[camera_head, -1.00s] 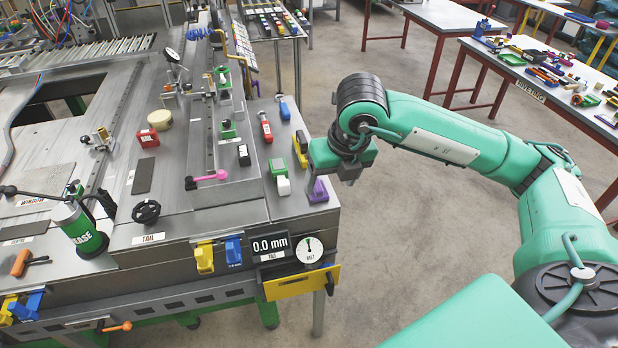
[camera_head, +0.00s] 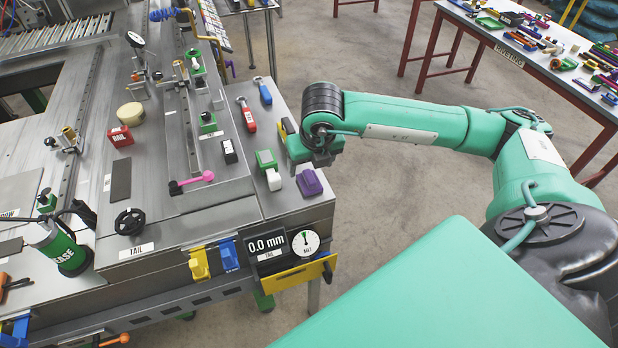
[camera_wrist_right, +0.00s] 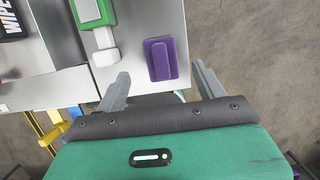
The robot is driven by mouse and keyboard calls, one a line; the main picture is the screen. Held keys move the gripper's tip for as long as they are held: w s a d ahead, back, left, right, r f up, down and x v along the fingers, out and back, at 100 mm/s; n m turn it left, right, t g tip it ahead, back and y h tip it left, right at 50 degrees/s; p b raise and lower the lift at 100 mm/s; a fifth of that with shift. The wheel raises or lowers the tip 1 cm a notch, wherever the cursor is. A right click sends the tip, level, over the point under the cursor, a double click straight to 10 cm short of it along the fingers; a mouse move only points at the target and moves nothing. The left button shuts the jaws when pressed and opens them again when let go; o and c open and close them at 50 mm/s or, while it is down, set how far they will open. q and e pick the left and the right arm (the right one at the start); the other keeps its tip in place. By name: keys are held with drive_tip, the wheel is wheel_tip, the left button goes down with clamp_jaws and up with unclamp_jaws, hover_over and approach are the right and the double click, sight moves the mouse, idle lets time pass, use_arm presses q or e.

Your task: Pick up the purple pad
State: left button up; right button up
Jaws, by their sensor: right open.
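The purple pad (camera_head: 309,183) lies on the grey bench top near its right front corner. It shows whole in the right wrist view (camera_wrist_right: 160,59), with a raised block on a wider base. My right gripper (camera_wrist_right: 160,80) is open and empty. Its two grey fingers are spread wide, and the pad shows in the space between and beyond their tips. In the head view the right gripper (camera_head: 315,158) is just behind the pad, its fingers mostly hidden by its own body. My left gripper is not in view.
A green and white tool (camera_head: 268,168) lies left of the pad; a yellow item (camera_head: 287,128) is partly hidden behind my gripper. The bench's right edge is close to the pad, with open floor beyond.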

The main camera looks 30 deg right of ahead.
sight(310, 176)
drive_tip(key=shift+f+p, duration=0.7)
drive_tip(key=shift+p, duration=0.05)
drive_tip(key=p+x, duration=0.1)
drive_tip(key=x, duration=0.2)
drive_tip(key=shift+s+f, duration=0.1)
drive_tip(key=shift+f, duration=0.25)
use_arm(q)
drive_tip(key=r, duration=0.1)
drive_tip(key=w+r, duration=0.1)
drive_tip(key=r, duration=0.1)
use_arm(e)
drive_tip(key=c, duration=1.1)
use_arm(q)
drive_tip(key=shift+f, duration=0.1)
use_arm(e)
drive_tip(key=shift+r, duration=0.1)
